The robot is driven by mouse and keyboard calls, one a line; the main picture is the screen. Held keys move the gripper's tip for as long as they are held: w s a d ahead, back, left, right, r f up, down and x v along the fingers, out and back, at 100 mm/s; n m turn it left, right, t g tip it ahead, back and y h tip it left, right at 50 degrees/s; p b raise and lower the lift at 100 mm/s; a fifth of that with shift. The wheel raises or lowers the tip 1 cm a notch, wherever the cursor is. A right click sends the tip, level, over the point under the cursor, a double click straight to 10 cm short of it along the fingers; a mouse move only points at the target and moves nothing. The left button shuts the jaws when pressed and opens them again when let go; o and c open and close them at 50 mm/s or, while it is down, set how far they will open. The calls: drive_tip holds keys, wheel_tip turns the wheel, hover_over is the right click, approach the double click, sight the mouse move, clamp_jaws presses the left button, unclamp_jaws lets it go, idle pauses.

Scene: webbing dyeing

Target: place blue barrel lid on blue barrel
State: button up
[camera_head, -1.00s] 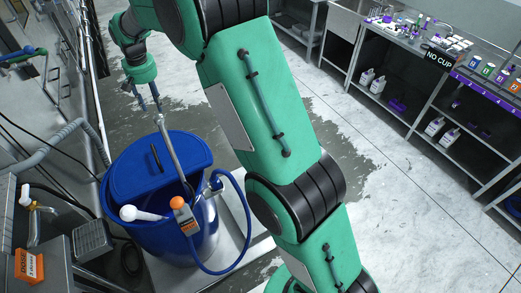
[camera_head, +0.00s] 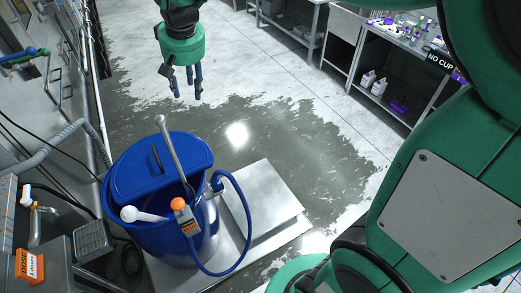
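The blue barrel (camera_head: 172,240) stands at the lower left on a metal platform. A blue lid (camera_head: 130,177) with a dark bar handle (camera_head: 156,158) lies across the far-left part of the barrel's top. The near-right part of the top is open and dark inside. I cannot tell whether the lid is seated on the rim. My gripper (camera_head: 186,88) hangs fingers down beyond the barrel, over the floor, apart from the lid. Its fingers are spread and nothing shows between them.
A metal rod (camera_head: 172,140) with an orange-topped device (camera_head: 182,212) and a white ladle (camera_head: 142,214) stick out of the barrel. A blue hose (camera_head: 243,220) loops at its right. Pipes and a dosing box (camera_head: 30,264) crowd the left. Wet floor (camera_head: 290,140) lies clear to the right.

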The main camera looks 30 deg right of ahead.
drive_tip(key=s+d+f+t, duration=0.1)
drive_tip(key=s+d, duration=0.2)
drive_tip(key=s, duration=1.1)
drive_tip(key=s+d+f+t, duration=0.1)
drive_tip(key=s+d, duration=0.2)
drive_tip(key=s, duration=1.2)
drive_tip(key=shift+s+d, duration=0.15)
wheel_tip(320, 180, down, 7)
drive_tip(key=b, duration=0.7)
drive_tip(key=shift+f, duration=0.15)
